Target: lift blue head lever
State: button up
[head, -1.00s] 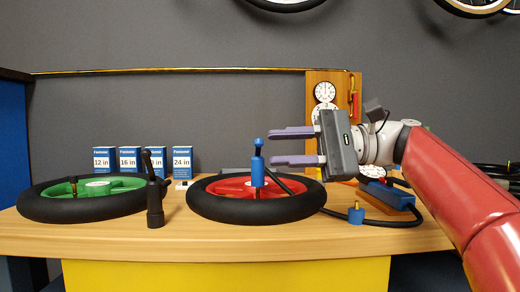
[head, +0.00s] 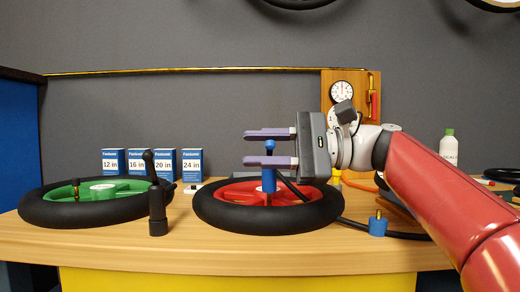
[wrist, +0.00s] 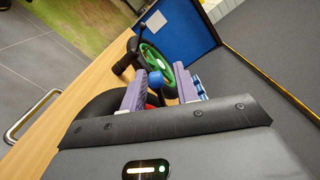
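The blue pump head (head: 269,181) stands upright on the red-hubbed wheel (head: 225,214), with its lever (head: 270,146) at the top. My gripper (head: 268,147) is open, with its two purple fingers pointing left. In the head view one finger shows above the lever's blue tip and the other crosses just below it, hiding part of the head. In the wrist view the blue tip (wrist: 155,78) shows between the two fingers (wrist: 156,90). I cannot tell whether either finger touches it.
A green-hubbed wheel (head: 90,203) lies at left, with a black pump head (head: 156,200) standing beside it. Several blue-and-white boxes (head: 138,162) stand behind. A blue fitting with a brass tip (head: 377,226) stands at right. A black hose (head: 375,230) runs along the right side of the table (head: 220,250).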

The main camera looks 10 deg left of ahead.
jog(key=shift+a, duration=0.2)
jog(key=shift+c, duration=0.4)
grip_shut()
jog(key=shift+r, duration=0.1)
jog(key=shift+w+a+r+m+p, duration=0.1)
jog(key=shift+w+r+m+p, duration=0.1)
jog(key=shift+m+p, duration=1.05)
jog(key=shift+w+r+m+p, duration=0.25)
jog(key=shift+m+p, duration=0.55)
jog(key=shift+p, duration=0.8)
jog(key=shift+w+a+r+m+p, duration=0.1)
jog(key=shift+w+r+m+p, duration=0.1)
jog(key=shift+m+p, duration=1.05)
jog(key=shift+f, duration=0.1)
